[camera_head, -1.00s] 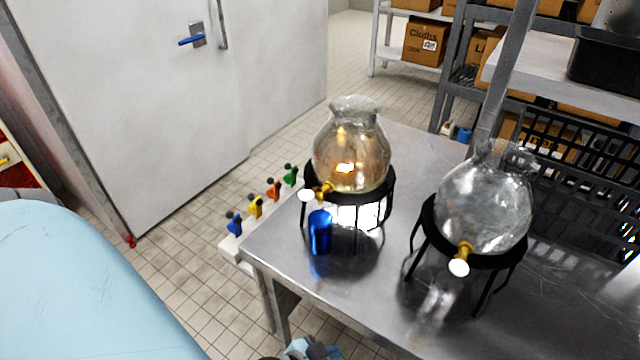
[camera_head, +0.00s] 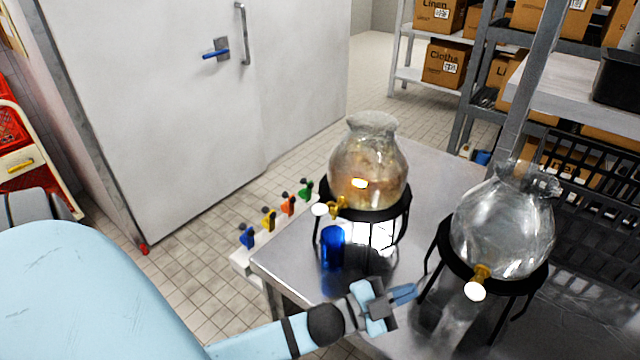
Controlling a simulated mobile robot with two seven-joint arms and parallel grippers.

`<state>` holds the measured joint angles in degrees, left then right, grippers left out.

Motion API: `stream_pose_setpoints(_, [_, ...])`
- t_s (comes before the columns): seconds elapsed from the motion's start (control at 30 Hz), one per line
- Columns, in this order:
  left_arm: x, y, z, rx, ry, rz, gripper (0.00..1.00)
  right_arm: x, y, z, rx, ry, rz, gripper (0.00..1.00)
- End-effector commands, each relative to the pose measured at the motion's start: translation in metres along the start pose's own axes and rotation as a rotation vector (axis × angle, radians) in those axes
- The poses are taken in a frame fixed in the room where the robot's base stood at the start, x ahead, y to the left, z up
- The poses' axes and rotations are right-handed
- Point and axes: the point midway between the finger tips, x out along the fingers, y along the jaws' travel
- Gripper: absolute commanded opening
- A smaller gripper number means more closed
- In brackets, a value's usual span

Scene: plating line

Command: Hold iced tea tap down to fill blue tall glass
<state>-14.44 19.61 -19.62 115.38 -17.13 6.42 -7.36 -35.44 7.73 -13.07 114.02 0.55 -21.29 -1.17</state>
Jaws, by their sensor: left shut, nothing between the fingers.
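A glass jar of amber iced tea (camera_head: 368,165) stands on a black ring stand on the steel table. Its brass tap (camera_head: 337,207) with a white knob (camera_head: 320,209) points toward the front left. The blue tall glass (camera_head: 332,248) stands upright on the table below that tap, in front of the stand. My left gripper (camera_head: 404,293) is shut and empty. It is in front of and to the right of the blue glass, apart from glass and tap in the picture. My right gripper is not in view.
A second glass jar with clear contents (camera_head: 503,228) stands on another black stand (camera_head: 444,245) at the right, close to my left gripper. Coloured taps (camera_head: 288,205) line a rail off the table's left edge. A black crate (camera_head: 590,185) is behind the second jar.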

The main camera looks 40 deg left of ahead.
Motion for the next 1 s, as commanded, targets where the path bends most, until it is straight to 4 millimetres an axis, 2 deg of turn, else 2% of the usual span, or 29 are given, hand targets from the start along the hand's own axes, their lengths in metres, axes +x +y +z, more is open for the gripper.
stream_pose_setpoints(0.03, [0.02, -0.018, -0.024, 0.134, 0.15, 0.002, 0.0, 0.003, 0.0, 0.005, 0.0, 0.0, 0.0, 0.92])
stream_pose_setpoints(0.1, [0.036, -0.035, -0.058, 0.312, 0.347, 0.011, 0.0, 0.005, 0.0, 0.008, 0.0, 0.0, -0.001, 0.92])
stream_pose_setpoints(0.17, [0.044, -0.046, -0.085, 0.464, 0.514, 0.024, 0.0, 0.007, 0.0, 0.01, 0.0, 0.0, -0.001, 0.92])
stream_pose_setpoints(0.2, [0.047, -0.051, -0.102, 0.564, 0.623, 0.038, 0.0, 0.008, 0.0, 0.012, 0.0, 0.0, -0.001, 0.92])
stream_pose_setpoints(0.3, [0.046, -0.059, -0.134, 0.816, 0.886, 0.087, 0.0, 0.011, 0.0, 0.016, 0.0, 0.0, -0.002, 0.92])
stream_pose_setpoints(0.4, [0.037, -0.064, -0.152, 1.066, 1.134, 0.162, 0.0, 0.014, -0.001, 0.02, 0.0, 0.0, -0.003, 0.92])
stream_pose_setpoints(0.53, [0.021, -0.076, -0.153, 1.377, 1.426, 0.314, 0.0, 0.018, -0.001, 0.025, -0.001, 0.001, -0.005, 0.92])
stream_pose_setpoints(0.67, [0.004, -0.103, -0.135, 1.666, 1.668, 0.543, 0.0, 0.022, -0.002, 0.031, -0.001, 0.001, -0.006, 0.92])
stream_pose_setpoints(0.8, [-0.015, -0.155, -0.108, 1.924, 1.844, 0.887, 0.0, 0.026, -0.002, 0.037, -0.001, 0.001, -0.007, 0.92])
stream_pose_setpoints(0.97, [-0.037, -0.228, -0.09, 2.092, 1.907, 1.324, 0.0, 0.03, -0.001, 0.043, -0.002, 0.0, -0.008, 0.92])
stream_pose_setpoints(1.0, [-0.042, -0.244, -0.089, -2.062, -1.86, -1.387, 0.0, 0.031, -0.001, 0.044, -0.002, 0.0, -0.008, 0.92])
